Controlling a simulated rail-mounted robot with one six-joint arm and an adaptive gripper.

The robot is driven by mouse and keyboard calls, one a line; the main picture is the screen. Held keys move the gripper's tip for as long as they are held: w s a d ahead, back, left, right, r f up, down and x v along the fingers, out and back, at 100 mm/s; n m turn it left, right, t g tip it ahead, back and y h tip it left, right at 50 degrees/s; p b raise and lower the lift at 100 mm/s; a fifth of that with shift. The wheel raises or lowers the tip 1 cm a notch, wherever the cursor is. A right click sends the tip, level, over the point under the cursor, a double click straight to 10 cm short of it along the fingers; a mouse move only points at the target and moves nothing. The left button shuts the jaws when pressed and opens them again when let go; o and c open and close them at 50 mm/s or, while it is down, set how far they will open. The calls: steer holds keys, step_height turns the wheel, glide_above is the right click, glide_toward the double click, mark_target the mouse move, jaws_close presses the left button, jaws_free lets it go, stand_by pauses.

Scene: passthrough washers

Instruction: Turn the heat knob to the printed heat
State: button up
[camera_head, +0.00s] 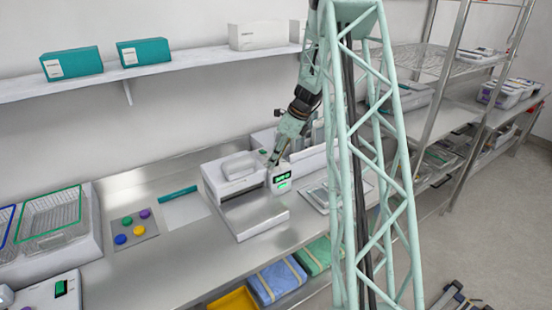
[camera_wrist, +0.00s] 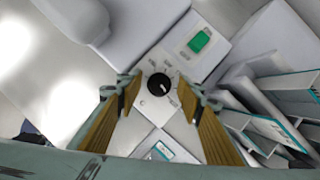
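The heat knob (camera_wrist: 158,84) is a round black dial with a light pointer mark. It sits on a white face with small printed markings too small to read. My gripper (camera_wrist: 158,92) is open, with one gold-padded finger on each side of the knob in the wrist view. Gaps show between the knob and both fingers; I cannot tell how far above it the fingertips are. In the head view, my gripper (camera_head: 272,161) is at the white unit with the lit green display (camera_head: 283,182); the knob is not discernible there.
The white sealer-like machine (camera_head: 222,186) stands left of the display unit on the steel counter (camera_head: 175,255). A grey pad with coloured discs (camera_head: 134,228) and wire baskets (camera_head: 48,218) lie further left. In the wrist view, a rack with teal-edged packets (camera_wrist: 265,125) stands close to the right finger.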

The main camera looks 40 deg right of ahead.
steer(key=c, duration=0.8)
steer(key=shift+n, duration=0.3)
